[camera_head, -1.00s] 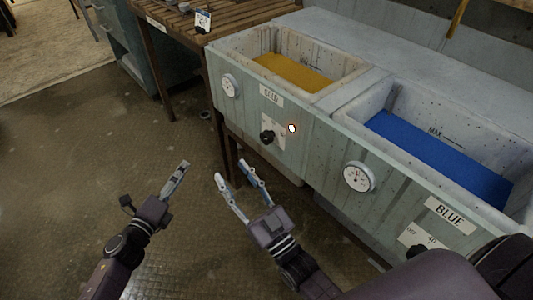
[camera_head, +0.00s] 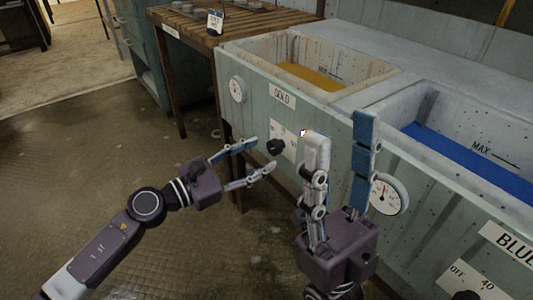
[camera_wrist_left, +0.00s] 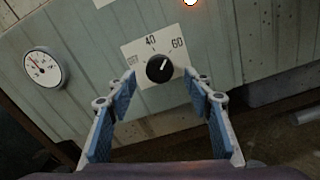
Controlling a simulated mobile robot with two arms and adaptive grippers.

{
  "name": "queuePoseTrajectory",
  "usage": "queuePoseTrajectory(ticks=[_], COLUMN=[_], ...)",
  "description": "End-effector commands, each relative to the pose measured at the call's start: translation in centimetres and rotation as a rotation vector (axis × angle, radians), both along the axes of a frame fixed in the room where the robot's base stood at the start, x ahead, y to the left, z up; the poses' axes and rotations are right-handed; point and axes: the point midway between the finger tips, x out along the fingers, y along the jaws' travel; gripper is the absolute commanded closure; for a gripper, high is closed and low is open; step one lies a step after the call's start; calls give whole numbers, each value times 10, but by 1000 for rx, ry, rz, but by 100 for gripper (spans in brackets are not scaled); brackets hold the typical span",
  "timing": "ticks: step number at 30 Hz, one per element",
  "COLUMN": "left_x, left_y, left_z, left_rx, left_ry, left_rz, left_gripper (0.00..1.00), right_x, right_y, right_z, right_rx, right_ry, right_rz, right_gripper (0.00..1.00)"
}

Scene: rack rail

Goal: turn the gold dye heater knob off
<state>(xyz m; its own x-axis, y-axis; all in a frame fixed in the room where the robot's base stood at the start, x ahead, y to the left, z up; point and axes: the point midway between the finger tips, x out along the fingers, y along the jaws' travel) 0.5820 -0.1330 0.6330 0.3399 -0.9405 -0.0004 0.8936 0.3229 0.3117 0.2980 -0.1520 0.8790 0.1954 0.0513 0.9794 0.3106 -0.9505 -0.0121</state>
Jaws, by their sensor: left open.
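The gold dye heater knob (camera_head: 275,147) is a black round knob on a white dial plate, below the GOLD label (camera_head: 282,97) on the pale green tank front. In the left wrist view the knob (camera_wrist_left: 160,68) has a white pointer line towards the 60 side, and 40 shows above it. My left gripper (camera_head: 263,156) is open just in front of the knob, not touching it; its fingers (camera_wrist_left: 165,98) stand either side below the knob in the wrist view. My right gripper (camera_head: 342,128) is open and empty, pointing up in front of the tank, right of the knob.
A lit indicator lamp (camera_head: 303,133) is right of the gold knob, partly behind my right gripper. Round gauges (camera_head: 237,89) sit on the tank front. The blue knob (camera_head: 466,296) is at lower right. A slatted wooden table (camera_head: 190,22) stands at the back left.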

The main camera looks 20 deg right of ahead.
Motion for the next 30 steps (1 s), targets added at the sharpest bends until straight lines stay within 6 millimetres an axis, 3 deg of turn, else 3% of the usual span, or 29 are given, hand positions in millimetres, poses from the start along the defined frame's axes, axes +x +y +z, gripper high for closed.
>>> queuePoseTrajectory(ticks=[6, 16, 27, 30], left_x=[9, 11, 11, 11], left_y=[-24, -28, -28, -28], left_z=[-1, 0, 0, 0], left_rx=[0, -1, -1, -2], left_ry=[1, 2, 3, 4], left_rz=[0, 1, 1, 1], left_gripper=[53, 53, 93, 95], right_x=[0, 1, 1, 1], right_y=[0, 0, 0, 0], right_z=[-5, -5, -5, -5], right_rx=[0, -1, -1, -1], right_ry=[1, 2, 3, 3], right_rz=[0, 0, 0, 0], right_gripper=[60, 60, 60, 60])
